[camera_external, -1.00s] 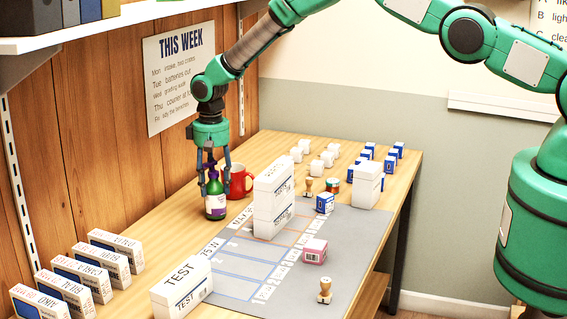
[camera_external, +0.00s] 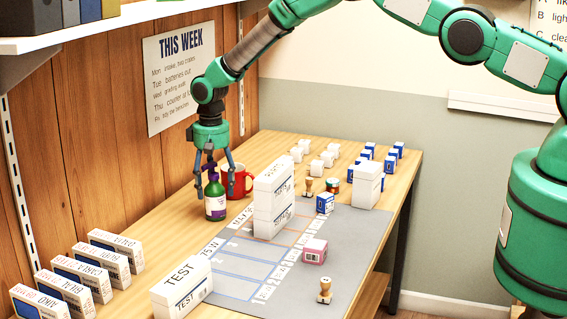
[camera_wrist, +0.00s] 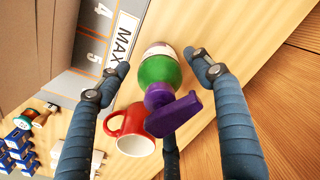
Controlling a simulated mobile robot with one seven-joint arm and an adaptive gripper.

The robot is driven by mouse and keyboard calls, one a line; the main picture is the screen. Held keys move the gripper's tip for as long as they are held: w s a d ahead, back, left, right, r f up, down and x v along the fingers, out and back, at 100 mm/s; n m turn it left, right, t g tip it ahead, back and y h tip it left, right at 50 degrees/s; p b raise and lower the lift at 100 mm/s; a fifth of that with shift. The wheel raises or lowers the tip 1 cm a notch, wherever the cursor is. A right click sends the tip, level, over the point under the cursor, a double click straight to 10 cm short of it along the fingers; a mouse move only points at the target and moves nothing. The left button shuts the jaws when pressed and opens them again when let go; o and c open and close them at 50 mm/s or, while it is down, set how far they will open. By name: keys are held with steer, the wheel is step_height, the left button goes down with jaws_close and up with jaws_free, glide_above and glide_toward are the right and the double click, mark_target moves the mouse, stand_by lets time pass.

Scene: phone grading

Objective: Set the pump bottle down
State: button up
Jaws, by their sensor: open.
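The pump bottle (camera_external: 215,203) is green with a purple pump head and a light label band. It stands upright on the wooden table, left of the grey mat. My gripper (camera_external: 209,180) is open above and around the top of the bottle. In the wrist view the bottle (camera_wrist: 158,70) lies between the spread fingers of my gripper (camera_wrist: 160,82), with a gap on both sides. Its purple pump head (camera_wrist: 172,112) points toward the camera.
A red mug (camera_external: 238,182) stands close behind the bottle. White boxes stacked on the grey mat (camera_external: 345,240) rise to its right. A TEST box (camera_external: 182,288) and several white boxes (camera_external: 105,262) stand nearer the front. Bare table lies in front of the bottle.

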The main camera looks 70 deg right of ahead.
mark_target(212, 163)
steer(key=shift+r, duration=0.1)
steer(key=shift+r+b, duration=0.35)
steer(key=shift+r, duration=5.65)
